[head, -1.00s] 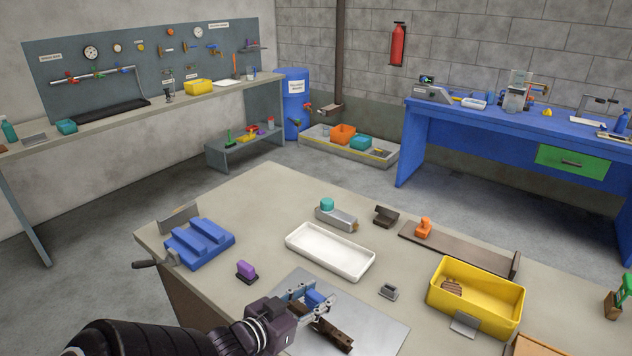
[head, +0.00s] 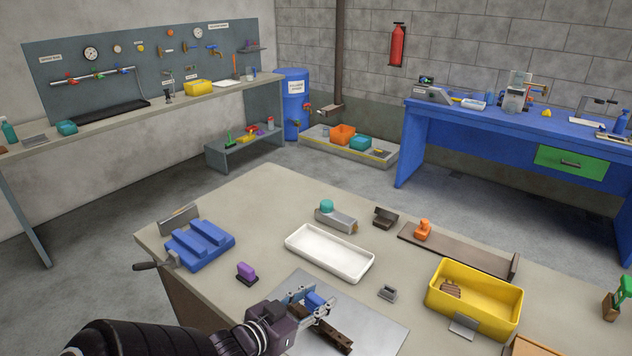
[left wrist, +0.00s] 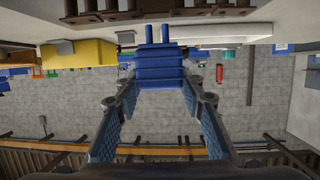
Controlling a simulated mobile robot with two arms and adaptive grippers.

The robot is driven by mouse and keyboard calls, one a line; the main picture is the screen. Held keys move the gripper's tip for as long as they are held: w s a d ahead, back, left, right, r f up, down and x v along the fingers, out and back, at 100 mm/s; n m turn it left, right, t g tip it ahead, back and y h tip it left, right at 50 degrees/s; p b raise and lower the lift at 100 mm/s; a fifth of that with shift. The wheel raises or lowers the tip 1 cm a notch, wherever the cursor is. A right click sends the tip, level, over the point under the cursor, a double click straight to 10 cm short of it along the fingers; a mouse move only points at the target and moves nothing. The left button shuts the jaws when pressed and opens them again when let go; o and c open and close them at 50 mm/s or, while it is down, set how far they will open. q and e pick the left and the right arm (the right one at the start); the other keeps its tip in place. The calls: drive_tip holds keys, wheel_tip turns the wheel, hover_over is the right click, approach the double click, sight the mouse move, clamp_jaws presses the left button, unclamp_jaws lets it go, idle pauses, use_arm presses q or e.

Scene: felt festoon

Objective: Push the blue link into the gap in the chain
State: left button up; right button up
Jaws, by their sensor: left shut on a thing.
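The blue link (head: 314,300) is between the fingertips of my left gripper (head: 311,306), low over the grey metal plate at the table's front. In the left wrist view the blue link (left wrist: 160,72) is gripped between the two pads, with two blue pins standing out from its far side. The dark brown chain (head: 334,335) lies on the plate just beside the gripper, partly hidden by the fingers. The chain (left wrist: 130,13) also shows along the top of the left wrist view, apart from the pins there. The gap is not clear to see. My right gripper is out of view.
The grey metal plate (head: 385,333) lies under the chain. A purple-topped block (head: 247,272), a white tray (head: 330,254), a small grey block (head: 387,292) and a yellow bin (head: 475,297) stand around it.

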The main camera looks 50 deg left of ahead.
sight(312, 310)
use_arm(q)
drive_tip(key=shift+f, duration=0.3)
drive_tip(key=shift+f+b, duration=0.5)
drive_tip(key=shift+f, duration=0.75)
drive_tip(key=o, duration=1.2)
drive_tip(key=shift+o, duration=0.2)
drive_tip(key=shift+s, duration=0.15)
drive_tip(key=v, duration=0.7)
drive_tip(key=shift+r, duration=0.1)
